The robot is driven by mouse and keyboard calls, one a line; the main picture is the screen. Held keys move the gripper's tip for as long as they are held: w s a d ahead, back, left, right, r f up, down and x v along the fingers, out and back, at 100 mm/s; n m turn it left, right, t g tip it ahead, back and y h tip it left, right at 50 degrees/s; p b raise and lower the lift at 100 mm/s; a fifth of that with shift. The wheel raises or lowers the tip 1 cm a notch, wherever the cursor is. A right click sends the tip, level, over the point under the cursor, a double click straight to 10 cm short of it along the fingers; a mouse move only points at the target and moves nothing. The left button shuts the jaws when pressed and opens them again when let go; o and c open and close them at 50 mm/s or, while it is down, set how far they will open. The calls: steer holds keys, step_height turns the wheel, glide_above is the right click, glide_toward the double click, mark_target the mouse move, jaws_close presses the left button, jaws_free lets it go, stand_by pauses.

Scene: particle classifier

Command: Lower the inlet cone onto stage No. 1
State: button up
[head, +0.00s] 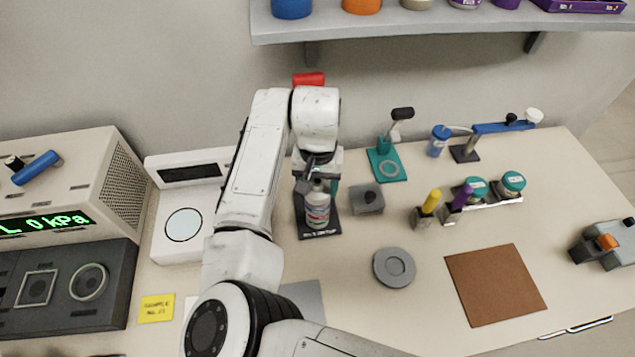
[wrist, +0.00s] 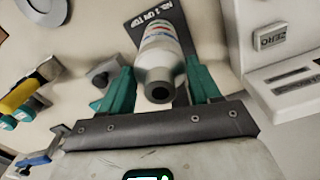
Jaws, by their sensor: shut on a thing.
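The inlet cone (wrist: 158,72) is pale grey with a dark round opening at its tip. My gripper (wrist: 160,88) has its teal fingers on either side of it and is shut on it. In the head view my gripper (head: 318,184) is directly over the banded stage stack (head: 317,212), which stands upright on a dark base plate (head: 320,235). The plate's lettering, "No. 1 on top", also shows in the wrist view. The cone lines up with the stack. I cannot tell whether it touches stage No. 1, as the joint is not clear.
A grey block with a dark knob (head: 367,199) stands close right of the stack. A white scale (head: 184,225) is to the left. A grey disc (head: 394,268) and a brown mat (head: 495,284) lie front right. A teal stand (head: 387,165) is behind right. A shelf (head: 440,28) overhangs the back.

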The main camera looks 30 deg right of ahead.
steer(key=shift+f, duration=0.4)
steer(key=o, duration=1.2)
steer(key=shift+o, duration=0.2)
steer(key=shift+r, duration=0.1)
step_height(320, 180, up, 11)
steer(key=shift+f+b, duration=0.2)
steer(key=shift+b, duration=0.7)
